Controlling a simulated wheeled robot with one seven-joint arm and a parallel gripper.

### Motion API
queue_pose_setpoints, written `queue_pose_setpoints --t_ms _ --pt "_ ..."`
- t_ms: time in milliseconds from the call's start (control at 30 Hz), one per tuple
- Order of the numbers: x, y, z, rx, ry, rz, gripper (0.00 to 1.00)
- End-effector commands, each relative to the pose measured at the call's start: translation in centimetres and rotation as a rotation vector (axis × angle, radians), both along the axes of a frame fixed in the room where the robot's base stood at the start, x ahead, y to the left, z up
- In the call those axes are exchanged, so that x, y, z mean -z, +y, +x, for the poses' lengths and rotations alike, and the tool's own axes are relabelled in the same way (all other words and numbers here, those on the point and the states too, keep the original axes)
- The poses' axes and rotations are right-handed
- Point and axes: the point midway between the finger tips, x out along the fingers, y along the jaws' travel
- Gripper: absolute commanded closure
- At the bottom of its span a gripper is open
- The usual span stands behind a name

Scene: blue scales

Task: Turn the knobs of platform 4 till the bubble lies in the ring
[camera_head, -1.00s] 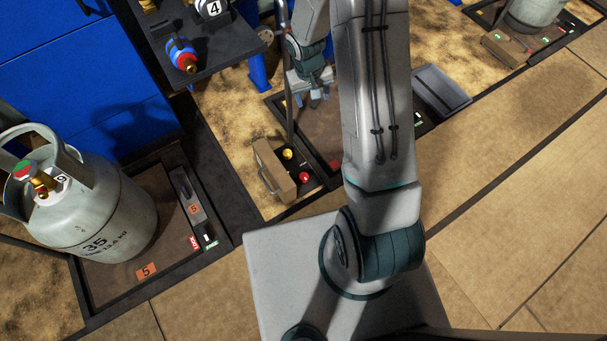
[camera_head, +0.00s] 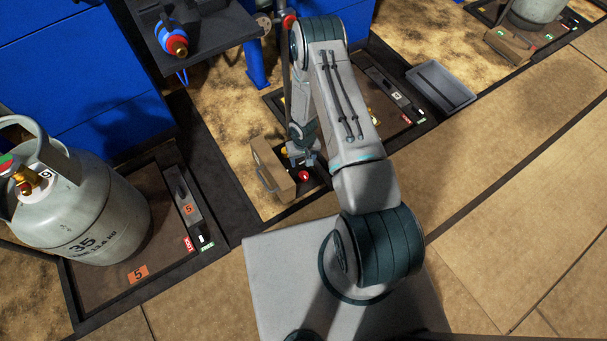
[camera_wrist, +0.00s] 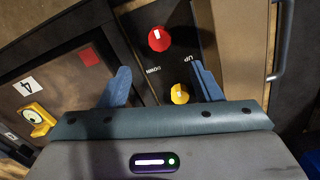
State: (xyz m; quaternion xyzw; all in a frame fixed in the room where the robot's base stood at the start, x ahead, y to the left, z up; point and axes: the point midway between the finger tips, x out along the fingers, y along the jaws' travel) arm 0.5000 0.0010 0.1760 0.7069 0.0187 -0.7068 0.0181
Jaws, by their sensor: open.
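In the wrist view, platform 4 (camera_wrist: 62,82) is a dark plate with a white 4 label. A yellow level (camera_wrist: 39,116) with a pale round face sits on it; bubble and ring are too small to make out. Beside the plate, a black panel marked UP and DOWN carries a red knob (camera_wrist: 159,39) and a yellow knob (camera_wrist: 180,94), each with a white mark. My gripper (camera_wrist: 163,78) is open above this panel. The yellow knob shows between its fingers, nearer the right one; the red knob lies beyond the tips. In the head view, the red knob (camera_head: 304,175) shows just below my gripper (camera_head: 303,160).
A brown case (camera_head: 272,168) with a handle stands close beside the knob panel. A grey tray (camera_head: 441,88) lies at upper right. A grey gas cylinder (camera_head: 85,205) stands on platform 5 at left. A dark bench (camera_head: 205,45) is at upper left. Tan floor at right is open.

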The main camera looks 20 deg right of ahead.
Motion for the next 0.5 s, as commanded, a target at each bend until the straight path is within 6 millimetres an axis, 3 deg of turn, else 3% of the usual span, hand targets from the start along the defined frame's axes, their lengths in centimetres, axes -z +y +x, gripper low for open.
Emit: queue_pose_setpoints --t_ms 300,500 --pt "7.3 0.0 -0.1 -0.001 0.002 -0.001 0.41" --pt "10.5 0.0 0.0 0.0 0.001 -0.001 0.41"
